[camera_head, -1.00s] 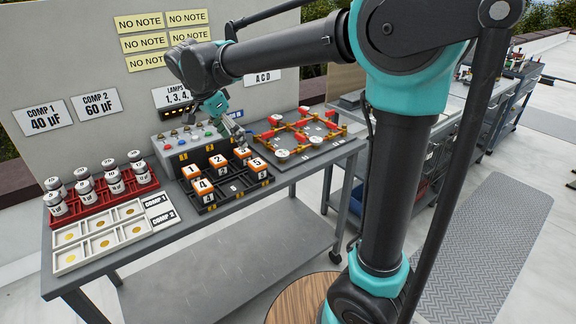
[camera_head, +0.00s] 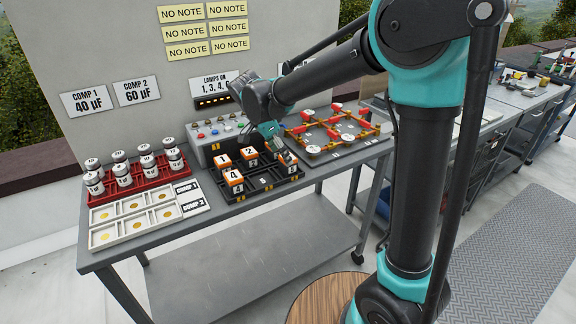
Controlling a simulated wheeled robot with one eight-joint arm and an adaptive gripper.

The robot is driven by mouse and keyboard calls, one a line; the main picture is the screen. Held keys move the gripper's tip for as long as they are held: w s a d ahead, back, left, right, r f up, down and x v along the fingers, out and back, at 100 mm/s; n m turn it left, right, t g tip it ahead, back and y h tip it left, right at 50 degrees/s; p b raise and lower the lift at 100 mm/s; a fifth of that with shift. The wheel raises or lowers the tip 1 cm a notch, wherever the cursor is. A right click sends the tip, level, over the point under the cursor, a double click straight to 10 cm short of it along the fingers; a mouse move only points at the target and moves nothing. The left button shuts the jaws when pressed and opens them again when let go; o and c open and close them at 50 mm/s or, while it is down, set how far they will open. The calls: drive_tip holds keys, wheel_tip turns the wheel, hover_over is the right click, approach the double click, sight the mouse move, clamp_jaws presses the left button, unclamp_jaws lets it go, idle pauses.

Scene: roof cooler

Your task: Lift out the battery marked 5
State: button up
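A black battery tray (camera_head: 262,184) stands on the table and holds orange-and-white block batteries. The batteries marked 1 (camera_head: 224,162), 2 (camera_head: 250,153) and 4 (camera_head: 234,177) show plainly on its left and middle. My gripper (camera_head: 285,157) is low over the right end of the tray, where the battery marked 5 stood in the earlier view. The gripper covers that spot, so the 5 cannot be read now. Whether its fingers are open, shut or touching a battery is too small and hidden to tell.
A grey control box (camera_head: 212,142) with buttons stands behind the tray. A board with red and yellow parts (camera_head: 332,131) lies close on the right. A red rack (camera_head: 136,186) of white cylinders and a white tray (camera_head: 140,238) stand on the left.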

drive_tip(key=f, duration=0.1)
drive_tip(key=w+d+f, duration=0.1)
drive_tip(key=d+f, duration=0.1)
drive_tip(key=shift+w+d+f, duration=0.1)
drive_tip(key=shift+w+f, duration=0.15)
drive_tip(key=shift+w+d+f, duration=0.1)
drive_tip(key=shift+d+f, duration=0.05)
drive_tip(key=shift+f, duration=0.3)
drive_tip(key=c, duration=1.5)
drive_tip(key=shift+c, duration=0.2)
